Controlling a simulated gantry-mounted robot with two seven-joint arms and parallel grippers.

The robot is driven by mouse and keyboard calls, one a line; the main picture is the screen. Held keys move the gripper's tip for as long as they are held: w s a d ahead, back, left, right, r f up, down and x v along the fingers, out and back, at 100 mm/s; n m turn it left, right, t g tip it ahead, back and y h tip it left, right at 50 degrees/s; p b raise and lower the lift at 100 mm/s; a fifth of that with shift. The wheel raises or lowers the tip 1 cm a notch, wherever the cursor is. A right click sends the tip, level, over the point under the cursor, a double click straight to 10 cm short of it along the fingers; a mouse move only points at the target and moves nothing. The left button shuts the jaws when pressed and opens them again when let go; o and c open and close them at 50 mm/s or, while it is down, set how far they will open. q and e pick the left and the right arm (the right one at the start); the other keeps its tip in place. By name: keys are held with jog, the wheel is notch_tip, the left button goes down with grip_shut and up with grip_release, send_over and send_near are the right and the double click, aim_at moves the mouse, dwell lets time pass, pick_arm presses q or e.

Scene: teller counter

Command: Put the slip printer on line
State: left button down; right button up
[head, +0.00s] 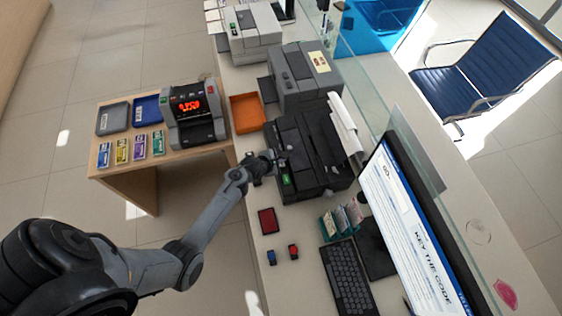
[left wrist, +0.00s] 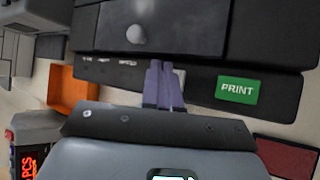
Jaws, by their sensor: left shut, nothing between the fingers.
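The black slip printer (head: 318,140) stands on the counter, and its dark front also fills the top of the left wrist view (left wrist: 270,30). A green PRINT button (left wrist: 237,89) is on its front panel; in the head view it is a small green patch (head: 286,179). Small white labels (left wrist: 130,64), too small to read, lie left of the fingers. A round grey knob (left wrist: 137,34) shows above them. My left gripper (left wrist: 163,75) is shut and empty, its fingertips at the front panel between the labels and the button. I cannot tell whether they touch. My right gripper is not in view.
An orange tray (head: 247,112) and a grey machine with red digits (head: 196,112) are left of the printer. A grey machine (head: 303,78) stands behind it. A red pad (head: 268,221), stamps, a keyboard (head: 345,278) and a monitor (head: 415,235) are nearer.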

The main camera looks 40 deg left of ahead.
pick_arm(q)
jog(key=shift+f, duration=0.15)
dwell(0.4)
jog(key=shift+f, duration=0.3)
dwell(0.5)
jog(key=shift+r, duration=0.1)
jog(key=shift+r+p, duration=0.8)
jog(key=shift+p, duration=0.1)
jog(key=shift+r, duration=0.1)
notch_tip(320, 180, up, 5)
jog(key=p, duration=0.5)
dwell(0.5)
